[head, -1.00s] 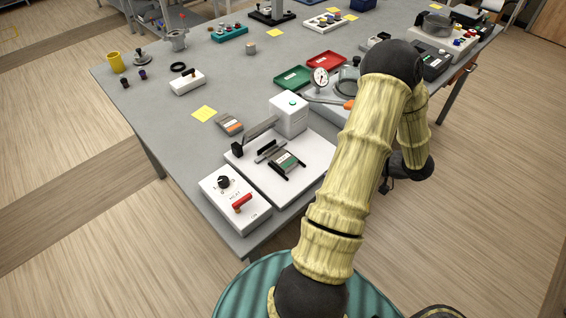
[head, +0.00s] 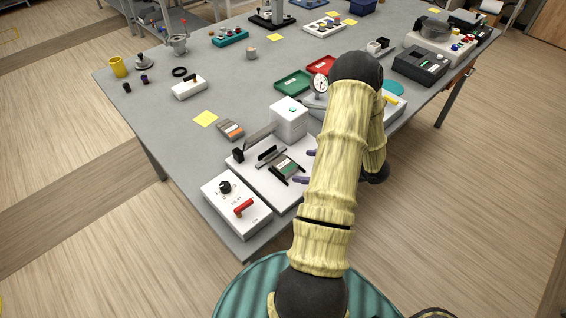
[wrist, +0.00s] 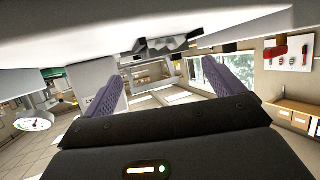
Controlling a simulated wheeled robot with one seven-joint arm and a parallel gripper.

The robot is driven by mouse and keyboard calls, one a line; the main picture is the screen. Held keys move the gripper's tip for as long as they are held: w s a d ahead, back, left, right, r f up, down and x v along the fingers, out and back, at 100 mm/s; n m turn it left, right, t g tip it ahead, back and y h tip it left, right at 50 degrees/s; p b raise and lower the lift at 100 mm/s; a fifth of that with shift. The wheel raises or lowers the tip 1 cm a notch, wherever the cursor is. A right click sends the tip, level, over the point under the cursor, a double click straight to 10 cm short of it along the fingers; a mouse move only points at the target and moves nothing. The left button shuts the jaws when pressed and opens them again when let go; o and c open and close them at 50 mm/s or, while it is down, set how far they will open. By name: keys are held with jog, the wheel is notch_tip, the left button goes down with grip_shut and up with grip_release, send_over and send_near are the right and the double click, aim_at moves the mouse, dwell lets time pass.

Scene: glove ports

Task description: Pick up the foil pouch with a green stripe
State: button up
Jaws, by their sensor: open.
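The foil pouch with a green stripe (head: 285,168) lies on the white base plate (head: 258,187) of a bench device, between dark rails. My gripper (head: 307,167) shows in the head view as two purple fingertips just right of the pouch, apart from each other and partly hidden behind my arm. In the wrist view the purple fingers of my gripper (wrist: 166,92) are spread wide with nothing held between them. I cannot clearly make out the pouch in the wrist view.
A second pouch with an orange stripe (head: 230,130) lies behind the device. A white box with a green light (head: 290,119) stands at the plate's back, and a control box with a red lever (head: 237,205) at its front left. A dial gauge (head: 320,84) rises behind.

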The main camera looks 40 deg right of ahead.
aim_at(283, 163)
jog(key=shift+x, duration=1.1)
jog(key=shift+w+a+p, duration=0.15)
jog(key=shift+w+p, duration=0.05)
jog(key=shift+p, duration=0.15)
jog(key=x, duration=0.1)
jog(key=p+x, duration=0.1)
jog(key=x, duration=0.1)
jog(key=p+x, duration=0.1)
jog(key=shift+w+a+r, duration=0.2)
jog(key=shift+w, duration=0.2)
jog(key=shift+w+f, duration=0.15)
jog(key=shift+s, duration=0.25)
jog(key=c, duration=1.1)
jog(key=shift+c, duration=0.5)
